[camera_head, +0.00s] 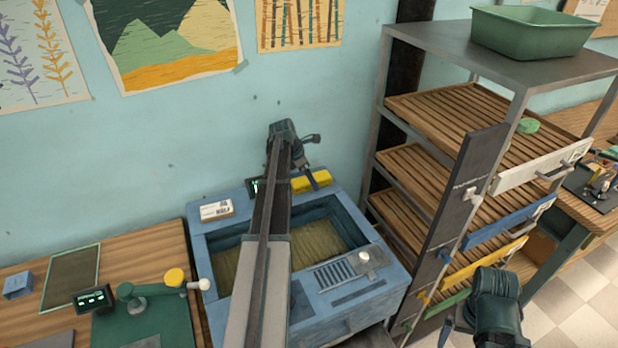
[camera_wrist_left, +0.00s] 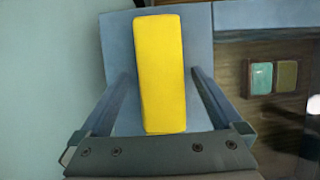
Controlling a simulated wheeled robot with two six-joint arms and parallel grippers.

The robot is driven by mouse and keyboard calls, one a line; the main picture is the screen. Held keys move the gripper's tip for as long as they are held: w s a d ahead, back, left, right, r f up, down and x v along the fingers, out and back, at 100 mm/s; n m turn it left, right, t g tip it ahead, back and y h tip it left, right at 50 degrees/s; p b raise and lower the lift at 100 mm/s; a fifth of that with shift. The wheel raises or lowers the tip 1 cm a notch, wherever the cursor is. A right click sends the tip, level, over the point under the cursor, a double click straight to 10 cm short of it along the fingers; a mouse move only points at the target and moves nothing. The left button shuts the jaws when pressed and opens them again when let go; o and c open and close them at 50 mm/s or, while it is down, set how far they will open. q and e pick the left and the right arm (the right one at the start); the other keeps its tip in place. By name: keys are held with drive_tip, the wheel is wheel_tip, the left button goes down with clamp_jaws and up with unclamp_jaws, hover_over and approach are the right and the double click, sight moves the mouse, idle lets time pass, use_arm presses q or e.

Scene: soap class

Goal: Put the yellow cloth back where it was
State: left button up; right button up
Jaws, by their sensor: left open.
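The yellow cloth (camera_head: 318,180) is a neat, block-shaped piece on the back rim of the blue basin unit (camera_head: 376,262). In the left wrist view the cloth (camera_wrist_left: 162,70) lies lengthwise between my left fingers, on a flat blue surface. My left gripper (camera_head: 308,178) is open above the back rim, with a finger showing against the cloth. In the wrist view there are gaps between the cloth and both fingers. My right gripper (camera_head: 452,326) is low at the right, away from the cloth; its jaws are not clear.
A white labelled block (camera_head: 216,210) lies on the basin's back-left rim. A wooden table (camera_head: 140,250) is at the left.

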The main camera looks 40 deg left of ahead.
use_arm(q)
drive_tip(key=shift+r, duration=0.1)
drive_tip(key=shift+s+r+p, duration=0.1)
drive_tip(key=shift+r+p, duration=0.45)
drive_tip(key=shift+p, duration=0.15)
drive_tip(key=p+v, duration=1)
drive_tip(key=v, duration=0.1)
drive_tip(key=shift+f, duration=0.15)
drive_tip(key=shift+b+x, duration=0.95)
drive_tip(key=shift+b, duration=0.05)
drive_tip(key=b+x, duration=0.9)
drive_tip(key=x, duration=0.1)
drive_tip(key=shift+a+f, duration=0.1)
drive_tip(key=shift+f, duration=0.05)
